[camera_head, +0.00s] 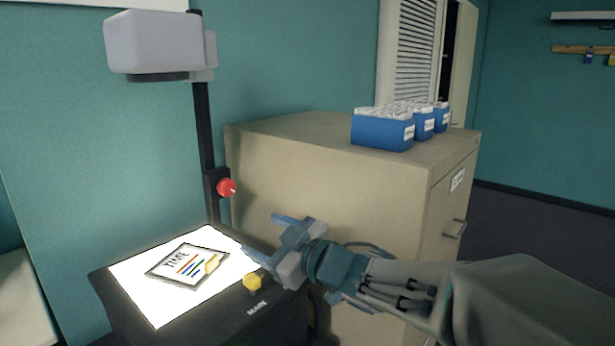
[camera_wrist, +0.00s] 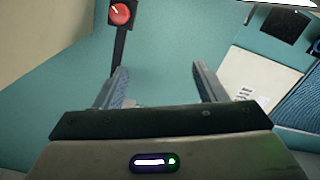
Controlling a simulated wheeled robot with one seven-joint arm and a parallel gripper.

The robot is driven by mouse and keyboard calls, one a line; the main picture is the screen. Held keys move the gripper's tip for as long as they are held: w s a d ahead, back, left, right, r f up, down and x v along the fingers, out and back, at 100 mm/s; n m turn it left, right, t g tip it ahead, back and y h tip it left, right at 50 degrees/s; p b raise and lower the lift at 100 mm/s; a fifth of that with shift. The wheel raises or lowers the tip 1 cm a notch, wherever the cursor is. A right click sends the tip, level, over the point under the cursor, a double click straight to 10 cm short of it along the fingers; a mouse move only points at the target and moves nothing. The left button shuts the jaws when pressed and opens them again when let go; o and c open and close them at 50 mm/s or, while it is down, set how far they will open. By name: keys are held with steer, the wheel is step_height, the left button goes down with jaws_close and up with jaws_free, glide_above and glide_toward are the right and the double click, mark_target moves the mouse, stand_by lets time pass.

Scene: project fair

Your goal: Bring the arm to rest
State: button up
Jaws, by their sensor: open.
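My gripper (camera_head: 268,235) is at the end of my arm, which reaches in from the right in the head view. It is over the right side of the overhead projector (camera_head: 207,145), above the lit stage. In the wrist view my gripper (camera_wrist: 158,82) shows two fingers spread apart with nothing between them. Beyond the fingers is teal wall. A framed transparency (camera_head: 187,265) marked "TIME" with coloured lines lies on the lit stage, apart from the fingers.
The projector's red knob (camera_head: 227,187) is on its post; it also shows in the wrist view (camera_wrist: 120,14). A yellow knob (camera_head: 252,282) is at the stage's front edge. A beige cabinet (camera_head: 330,190) stands close behind my gripper, with blue boxes (camera_head: 380,132) on top.

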steer(key=d+f+m+t+h, duration=0.1)
steer(key=d+f+m+h, duration=0.4)
steer(key=d, duration=0.4)
steer(key=d+f+m+h, duration=0.3)
steer(key=d+m+h, duration=0.2)
steer(key=d+h, duration=0.25)
steer(key=s+d+f+m+g, duration=0.2)
steer(key=s+f+g, duration=0.2)
steer(key=s, duration=0.5)
steer(key=s+d+f+m+g, duration=0.2)
steer(key=s+f+g, duration=0.3)
steer(key=s, duration=0.3)
steer(key=shift+s+d+f+m+h, duration=0.15)
steer(key=shift+s+d+m+h, duration=0.25)
steer(key=shift+d, duration=0.3)
